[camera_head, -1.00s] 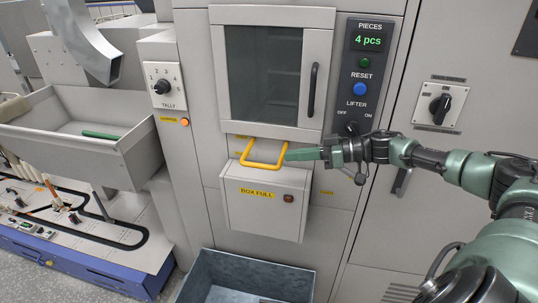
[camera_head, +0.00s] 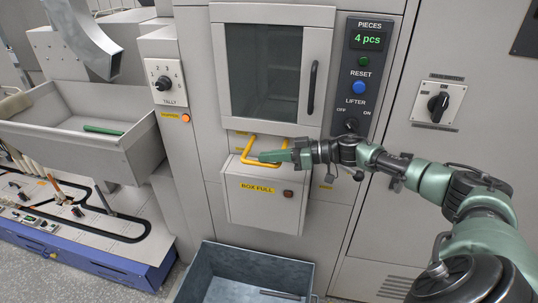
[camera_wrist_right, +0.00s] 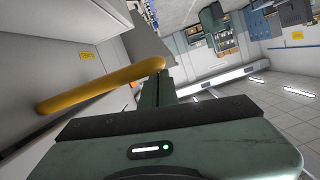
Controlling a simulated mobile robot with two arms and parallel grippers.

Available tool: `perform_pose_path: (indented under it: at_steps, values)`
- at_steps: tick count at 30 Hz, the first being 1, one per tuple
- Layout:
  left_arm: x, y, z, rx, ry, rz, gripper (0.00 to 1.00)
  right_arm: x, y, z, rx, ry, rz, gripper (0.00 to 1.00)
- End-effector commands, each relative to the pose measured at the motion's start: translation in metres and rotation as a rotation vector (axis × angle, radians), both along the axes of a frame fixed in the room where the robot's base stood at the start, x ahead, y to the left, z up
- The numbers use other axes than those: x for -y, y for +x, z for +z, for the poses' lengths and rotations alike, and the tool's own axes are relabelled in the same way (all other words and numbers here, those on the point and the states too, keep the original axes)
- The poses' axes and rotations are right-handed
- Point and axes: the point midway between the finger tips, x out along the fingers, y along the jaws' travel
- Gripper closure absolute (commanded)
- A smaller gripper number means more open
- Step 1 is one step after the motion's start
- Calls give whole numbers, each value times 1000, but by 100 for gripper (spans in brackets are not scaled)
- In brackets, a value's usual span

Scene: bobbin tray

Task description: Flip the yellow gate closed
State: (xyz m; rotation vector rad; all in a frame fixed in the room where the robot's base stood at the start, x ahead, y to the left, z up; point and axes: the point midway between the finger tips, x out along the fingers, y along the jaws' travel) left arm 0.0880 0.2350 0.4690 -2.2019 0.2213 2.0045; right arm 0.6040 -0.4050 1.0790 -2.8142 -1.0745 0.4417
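The yellow gate (camera_head: 246,152) is a U-shaped bar at the top of the grey box marked BOX FULL (camera_head: 235,205), below the glass-windowed door. It sticks outward from the machine, its two arms running back to the panel. My right gripper (camera_head: 262,157) lies across the gate from the right, its green fingers together and overlapping the bar in the picture. In the right wrist view the yellow bar (camera_wrist_right: 95,88) runs up to the fingers (camera_wrist_right: 160,85); whether they touch is unclear. Part of the gate is hidden behind the fingers. My left gripper is out of view.
A control panel (camera_head: 370,62) reading 4 pcs stands right of the door (camera_head: 325,60). A grey bin (camera_head: 205,275) is on the floor below the box. A trough (camera_head: 140,150) holding a green piece (camera_head: 103,130) is at left.

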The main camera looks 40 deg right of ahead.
Motion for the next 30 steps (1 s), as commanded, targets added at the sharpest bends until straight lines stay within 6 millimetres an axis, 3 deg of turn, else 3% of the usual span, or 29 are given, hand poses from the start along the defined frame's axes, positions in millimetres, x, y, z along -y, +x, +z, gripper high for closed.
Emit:
perform_pose_path:
  at_steps: [1,4,10,22,30]
  values:
    - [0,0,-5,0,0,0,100,-1,-1,-18,-10,1,2,100]
    - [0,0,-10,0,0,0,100,-1,-1,-39,-10,1,1,100]
    - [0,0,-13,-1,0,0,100,-1,-1,-55,-8,-1,1,100]
    - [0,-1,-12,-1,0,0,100,-1,-3,-54,-12,-5,3,100]
    - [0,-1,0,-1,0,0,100,-1,-2,-12,-7,-5,4,100]
